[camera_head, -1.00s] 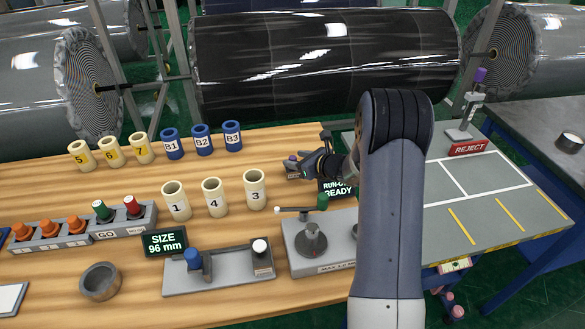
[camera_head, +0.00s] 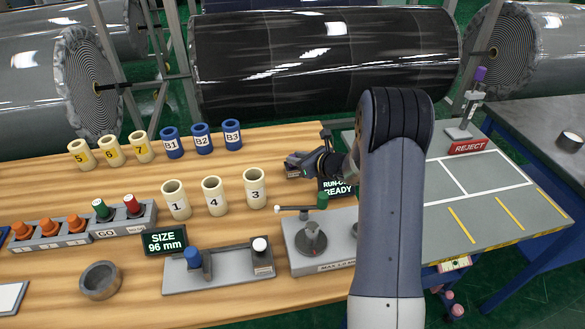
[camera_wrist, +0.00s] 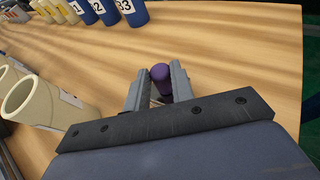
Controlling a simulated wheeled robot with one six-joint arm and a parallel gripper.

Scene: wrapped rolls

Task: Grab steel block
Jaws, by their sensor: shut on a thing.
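My gripper (camera_head: 293,160) is at the back right of the wooden bench, past the cream tube marked 3. In the wrist view my gripper (camera_wrist: 158,84) has its two fingers closed on either side of a purple knob (camera_wrist: 160,72). A small grey block (camera_head: 292,173), which looks like the steel block, shows in part just below the fingers in the head view. The rest of it is hidden by the gripper, and I cannot tell whether it touches the bench.
Cream tubes (camera_head: 255,189) and blue tubes (camera_head: 232,136) stand left of my gripper. A small display (camera_head: 335,187) and a grey fixture (camera_head: 312,243) are in front. A grey marked table (camera_head: 490,205) with a REJECT sign (camera_head: 468,147) lies right. The bench behind the tubes is clear.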

